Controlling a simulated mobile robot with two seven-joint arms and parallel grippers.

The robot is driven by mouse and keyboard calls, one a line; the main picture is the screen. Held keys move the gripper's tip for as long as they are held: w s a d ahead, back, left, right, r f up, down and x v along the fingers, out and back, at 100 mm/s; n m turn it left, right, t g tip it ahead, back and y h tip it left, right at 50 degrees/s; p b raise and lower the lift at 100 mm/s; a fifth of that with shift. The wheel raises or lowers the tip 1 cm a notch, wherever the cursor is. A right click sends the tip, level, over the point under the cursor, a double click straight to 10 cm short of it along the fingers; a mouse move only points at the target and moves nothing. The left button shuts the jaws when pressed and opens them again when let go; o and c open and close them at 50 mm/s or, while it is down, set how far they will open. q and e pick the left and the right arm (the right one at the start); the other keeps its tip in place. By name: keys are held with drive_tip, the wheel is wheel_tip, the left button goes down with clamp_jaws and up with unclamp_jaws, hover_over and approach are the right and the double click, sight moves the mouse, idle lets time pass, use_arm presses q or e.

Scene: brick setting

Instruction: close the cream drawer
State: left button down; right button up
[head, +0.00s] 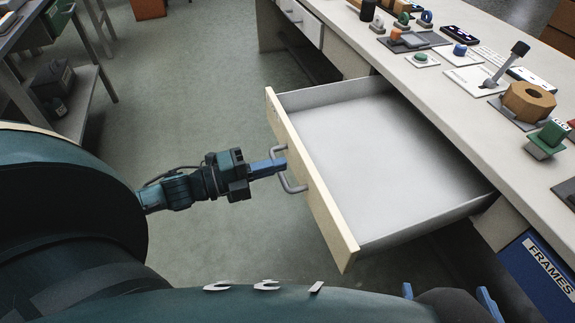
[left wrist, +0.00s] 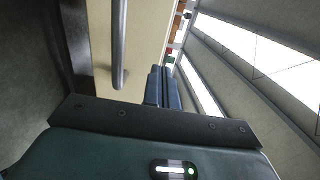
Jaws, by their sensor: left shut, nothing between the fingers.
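The cream drawer (head: 318,190) stands pulled far out from the bench, its grey inside empty. A grey bar handle (head: 291,184) is on its front, and the front and handle (left wrist: 119,45) also show in the left wrist view. My left gripper (head: 277,166) is shut and empty, its blue fingertips at the drawer front beside the handle. In the left wrist view its fingers (left wrist: 161,86) point at the cream front, right of the handle; I cannot tell whether they touch it. My right gripper (head: 448,296) shows only partly at the bottom edge, its blue fingers apart.
The long bench top (head: 400,70) carries several small parts, including a brown hexagonal block (head: 528,102) and a lever (head: 507,64). A blue panel marked FRAMES (head: 545,270) is at the lower right. A grey shelf rack (head: 85,95) stands at the left. The floor between is clear.

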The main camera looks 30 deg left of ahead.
sight(302, 159)
use_arm(q)
drive_tip(key=shift+b+x, duration=0.3)
drive_tip(key=shift+x, duration=1.3)
use_arm(e)
drive_tip(key=shift+w+t, duration=0.15)
drive_tip(key=shift+t, duration=0.25)
use_arm(q)
drive_tip(key=shift+w+d, duration=0.1)
